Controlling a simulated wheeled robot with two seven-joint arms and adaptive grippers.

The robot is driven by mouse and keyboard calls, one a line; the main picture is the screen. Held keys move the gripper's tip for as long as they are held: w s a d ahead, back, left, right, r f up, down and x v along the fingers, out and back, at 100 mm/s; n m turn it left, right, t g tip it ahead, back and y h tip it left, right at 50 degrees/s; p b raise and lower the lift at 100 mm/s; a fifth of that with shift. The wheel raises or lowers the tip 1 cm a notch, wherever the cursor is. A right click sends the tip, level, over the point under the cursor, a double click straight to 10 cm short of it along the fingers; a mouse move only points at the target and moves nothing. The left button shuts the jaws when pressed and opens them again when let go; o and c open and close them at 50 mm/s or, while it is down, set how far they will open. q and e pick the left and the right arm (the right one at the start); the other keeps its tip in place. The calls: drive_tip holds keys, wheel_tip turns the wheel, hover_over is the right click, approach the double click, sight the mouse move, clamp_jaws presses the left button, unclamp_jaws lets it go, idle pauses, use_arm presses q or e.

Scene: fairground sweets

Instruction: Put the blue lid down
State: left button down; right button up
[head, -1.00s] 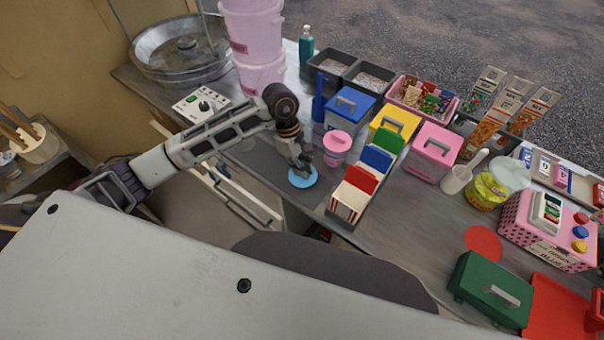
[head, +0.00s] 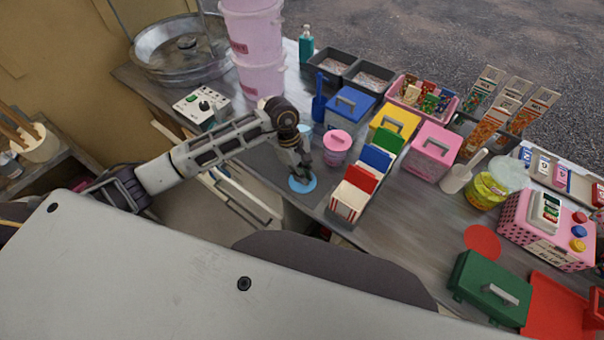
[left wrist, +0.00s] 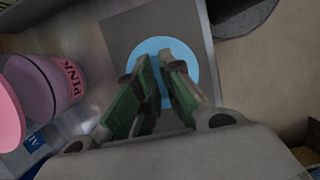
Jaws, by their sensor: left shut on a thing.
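The blue lid (head: 295,187) is a flat light-blue disc near the front edge of the counter, left of the pink-lidded tub. My left gripper (head: 303,177) points down over its middle and is shut on it; the fingers hide the grip point. In the left wrist view the lid (left wrist: 187,54) shows behind the green-padded fingers (left wrist: 160,62), over a dark grey square (left wrist: 122,38). I cannot tell whether the lid touches the surface under it. My right gripper is not in view.
A pink-lidded tub (head: 337,143) stands close by on the right. A control box (head: 200,104) and pink buckets (head: 260,75) are behind my arm. The counter's front edge (head: 270,186) is near.

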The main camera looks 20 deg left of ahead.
use_arm(q)
drive_tip(key=c, duration=1.5)
unclamp_jaws()
drive_tip(key=shift+c, duration=0.2)
drive_tip(key=shift+r+p, duration=0.15)
drive_tip(key=shift+p, duration=0.15)
drive_tip(key=shift+w+a+r, duration=0.1)
drive_tip(key=shift+r, duration=0.15)
drive_tip(key=b+v, duration=0.2)
drive_tip(key=v, duration=0.9)
drive_tip(key=shift+r, duration=0.25)
